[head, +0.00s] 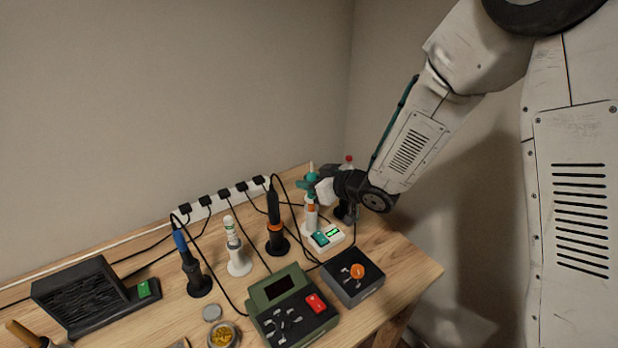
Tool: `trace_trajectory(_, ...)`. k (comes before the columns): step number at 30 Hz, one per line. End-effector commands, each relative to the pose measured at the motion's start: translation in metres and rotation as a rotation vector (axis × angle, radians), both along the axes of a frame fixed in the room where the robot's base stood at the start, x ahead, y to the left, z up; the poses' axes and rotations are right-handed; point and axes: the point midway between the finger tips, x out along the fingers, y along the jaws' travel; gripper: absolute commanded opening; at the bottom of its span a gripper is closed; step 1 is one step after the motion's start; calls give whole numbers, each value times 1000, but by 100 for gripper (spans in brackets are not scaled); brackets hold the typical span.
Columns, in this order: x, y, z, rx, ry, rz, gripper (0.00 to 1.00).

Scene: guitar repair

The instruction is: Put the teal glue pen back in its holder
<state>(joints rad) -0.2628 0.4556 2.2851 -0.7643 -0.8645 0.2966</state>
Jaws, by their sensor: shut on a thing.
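The teal glue pen (308,186) stands about upright near the back right of the bench, with a pale tip on top and an orange band lower down. My gripper (315,189) reaches in from the right and is shut on it around its upper part. The white holder (328,240), with a teal switch and a small lit green display, is directly below the pen. The gripper partly covers the pen, and I cannot tell whether its lower end is inside the holder or just above it.
Corded tools in stands, one blue (180,241), one white (232,232) and one black (274,205), are to the left. A green station (290,300) and a dark box with an orange knob (352,280) are in front. A red-topped item (347,159) is close behind my gripper.

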Motion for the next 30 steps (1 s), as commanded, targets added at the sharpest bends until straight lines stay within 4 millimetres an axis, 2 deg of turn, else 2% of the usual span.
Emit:
trace_trajectory(6,0,0,-9,0,0,0,0)
trace_trajectory(19,0,0,-12,0,0,0,0)
trace_trajectory(30,0,0,-26,0,0,0,0)
